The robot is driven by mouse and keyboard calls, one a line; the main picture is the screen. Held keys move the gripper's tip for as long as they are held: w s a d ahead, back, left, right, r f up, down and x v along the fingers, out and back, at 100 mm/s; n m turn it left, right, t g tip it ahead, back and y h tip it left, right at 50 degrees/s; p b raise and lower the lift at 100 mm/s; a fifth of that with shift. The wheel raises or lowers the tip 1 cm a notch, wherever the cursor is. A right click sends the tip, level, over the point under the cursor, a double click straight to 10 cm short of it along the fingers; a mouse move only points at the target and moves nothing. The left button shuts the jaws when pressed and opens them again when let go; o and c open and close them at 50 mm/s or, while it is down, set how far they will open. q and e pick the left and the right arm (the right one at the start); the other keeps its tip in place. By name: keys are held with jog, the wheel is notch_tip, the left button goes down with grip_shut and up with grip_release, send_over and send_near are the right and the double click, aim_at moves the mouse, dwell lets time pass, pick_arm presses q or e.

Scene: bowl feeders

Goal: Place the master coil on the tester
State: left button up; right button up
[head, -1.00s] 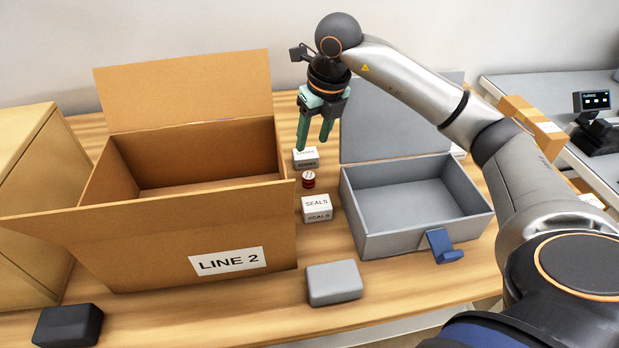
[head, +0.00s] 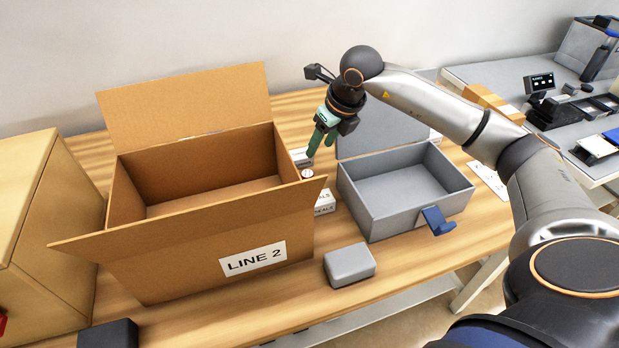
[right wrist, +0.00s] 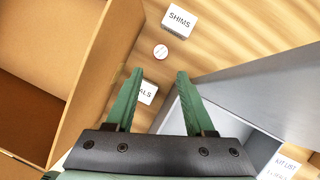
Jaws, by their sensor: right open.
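A small round coil (head: 307,174) with a pale, marked top stands on the wooden table between two white boxes; its red side showed in the earlier head view. It also shows in the right wrist view (right wrist: 160,51), ahead of the fingertips. My right gripper (head: 318,146) is open and empty, above and behind the coil, its green fingers pointing down. In the right wrist view the gripper (right wrist: 160,76) has nothing between its fingers. A black device with a small lit screen (head: 541,83) stands on the right bench; I cannot tell whether it is the tester. My left gripper is not seen.
A tall open LINE 2 carton (head: 190,262) stands left of the coil. The SHIMS box (right wrist: 178,20) and SEALS box (head: 326,203) flank it closely. An open grey case (head: 405,222) lies right, its lid raised. A grey block (head: 350,264) sits in front.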

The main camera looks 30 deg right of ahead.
aim_at(308, 174)
jog(key=x, duration=1.2)
jog(key=shift+s+f+p, duration=0.1)
jog(key=shift+f+p, duration=0.2)
jog(key=shift+p, duration=0.05)
grip_shut()
jog(key=shift+r, duration=0.1)
